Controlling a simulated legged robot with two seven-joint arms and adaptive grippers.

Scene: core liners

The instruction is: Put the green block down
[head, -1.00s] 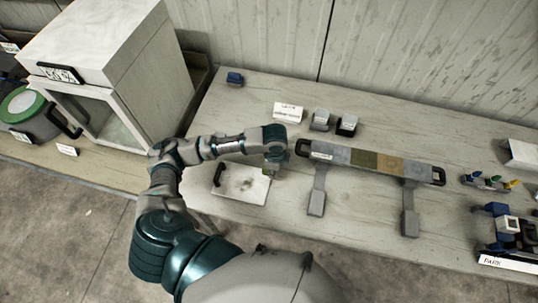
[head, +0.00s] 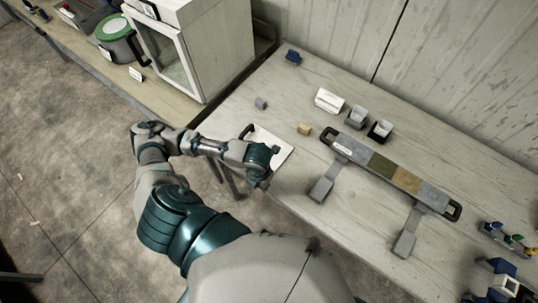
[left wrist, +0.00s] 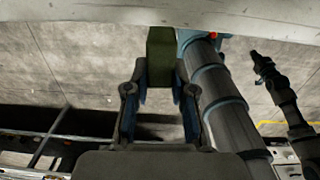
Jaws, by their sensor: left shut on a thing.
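My left gripper (head: 262,180) is at the front edge of the white plate (head: 284,156) with a black handle, which lies on the table. In the left wrist view, my left gripper (left wrist: 160,92) is shut on the green block (left wrist: 161,48), a dark green upright piece between its fingers. In the head view the gripper hides the green block, so its height over the table cannot be told.
A long rack (head: 424,190) with grey, green and tan segments stands right of the plate. A tan block (head: 305,129) and a grey block (head: 261,103) lie behind the plate. Small holders and a white sign (head: 329,101) stand farther back. A white cabinet (head: 210,55) stands at the left.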

